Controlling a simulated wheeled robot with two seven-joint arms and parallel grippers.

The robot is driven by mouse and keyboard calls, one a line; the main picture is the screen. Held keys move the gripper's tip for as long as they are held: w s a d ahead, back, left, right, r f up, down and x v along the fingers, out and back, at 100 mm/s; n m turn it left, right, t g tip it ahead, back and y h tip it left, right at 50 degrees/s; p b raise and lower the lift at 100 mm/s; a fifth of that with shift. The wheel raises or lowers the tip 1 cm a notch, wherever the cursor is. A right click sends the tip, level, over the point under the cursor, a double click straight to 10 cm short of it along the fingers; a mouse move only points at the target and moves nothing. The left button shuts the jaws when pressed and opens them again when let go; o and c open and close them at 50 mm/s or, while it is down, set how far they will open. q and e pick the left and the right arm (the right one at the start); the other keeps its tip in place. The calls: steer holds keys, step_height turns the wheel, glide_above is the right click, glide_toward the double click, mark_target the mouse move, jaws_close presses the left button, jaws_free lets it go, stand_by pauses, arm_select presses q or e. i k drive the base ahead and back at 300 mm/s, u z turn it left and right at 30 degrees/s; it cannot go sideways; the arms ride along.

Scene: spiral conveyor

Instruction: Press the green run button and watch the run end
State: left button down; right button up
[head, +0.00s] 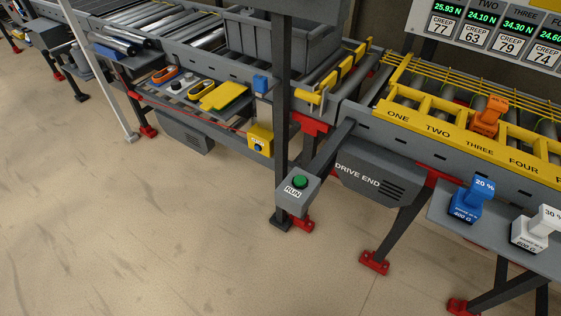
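The green run button (300,182) sits on top of a grey box labelled RUN (293,194), fixed at the foot of a dark post in the middle of the head view. Nothing touches or covers the button. The conveyor (210,52) runs behind it from the upper left to the right. Neither of my grippers shows in this view.
A grey tote (265,48) stands on the rollers. A yellow numbered frame (440,120) holds an orange block (488,115). Blue (467,198) and white (535,228) weights stand on a right shelf. A readout board (490,30) hangs upper right. The floor at left is clear.

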mark_target(300, 181)
steer(key=u, duration=0.1)
steer(key=i, duration=0.7)
steer(key=z, duration=1.35)
steer(key=k, duration=0.3)
steer(key=u, duration=0.45)
